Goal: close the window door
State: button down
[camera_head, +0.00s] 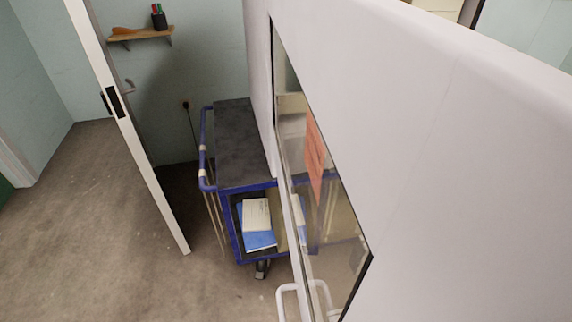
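A glass pane (345,235) in a dark frame is set in a large white panel or wall (440,150) at the right, seen at a steep angle. An orange-red sheet (314,155) shows on or through the glass. A pale bar handle (283,302) stands off the pane at the bottom edge. I take this for the window door; I cannot tell how far it is open. At the left a white door (150,180) stands open, seen nearly edge on, with a black lock plate (113,101) and lever handle (129,86). My gripper is not in view.
A blue-framed cart (238,140) with a dark top stands between the door and the glass pane, holding books (257,222) on its lower shelf. A wall shelf (140,35) carries a pen cup (158,18). Brown floor (80,240) is clear at the left.

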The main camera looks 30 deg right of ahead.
aim_at(449, 145)
jog(key=k+j+u, duration=0.15)
jog(key=j, duration=0.2)
jog(key=k+j+u, duration=0.15)
jog(key=j, duration=0.2)
jog(key=i+j+u, duration=0.1)
jog(key=j, duration=0.25)
jog(key=i+j+u, duration=0.15)
jog(key=j, duration=0.25)
